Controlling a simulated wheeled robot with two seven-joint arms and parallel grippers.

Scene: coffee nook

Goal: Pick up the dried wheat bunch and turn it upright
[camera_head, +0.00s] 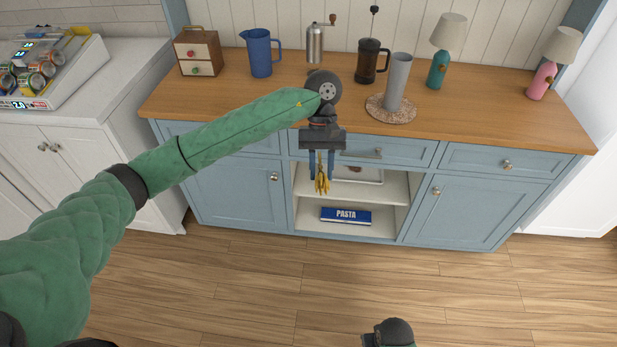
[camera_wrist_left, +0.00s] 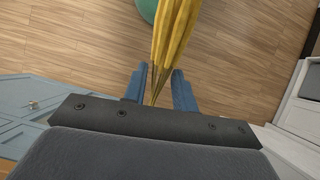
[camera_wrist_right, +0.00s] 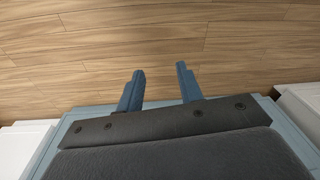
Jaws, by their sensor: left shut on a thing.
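The dried wheat bunch (camera_head: 322,187) is yellow and hangs below my left gripper (camera_head: 321,172), in front of the open shelf of the blue cabinet. In the left wrist view, the bunch (camera_wrist_left: 173,45) has its narrow stems between the fingers of the left gripper (camera_wrist_left: 158,75), which is shut on them. Its wider part reaches out past the fingertips and is cut off by the frame's top edge. My right gripper (camera_wrist_right: 160,72) is open and empty in the right wrist view, with floor behind it.
On the wooden counter (camera_head: 220,105) stand a grey vase (camera_head: 397,82) on a round woven mat (camera_head: 376,113), a French press (camera_head: 370,62), a blue pitcher (camera_head: 260,53), a grinder (camera_head: 315,44) and two lamps. The shelf holds a PASTA box (camera_head: 346,216) and a tray (camera_head: 368,176).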

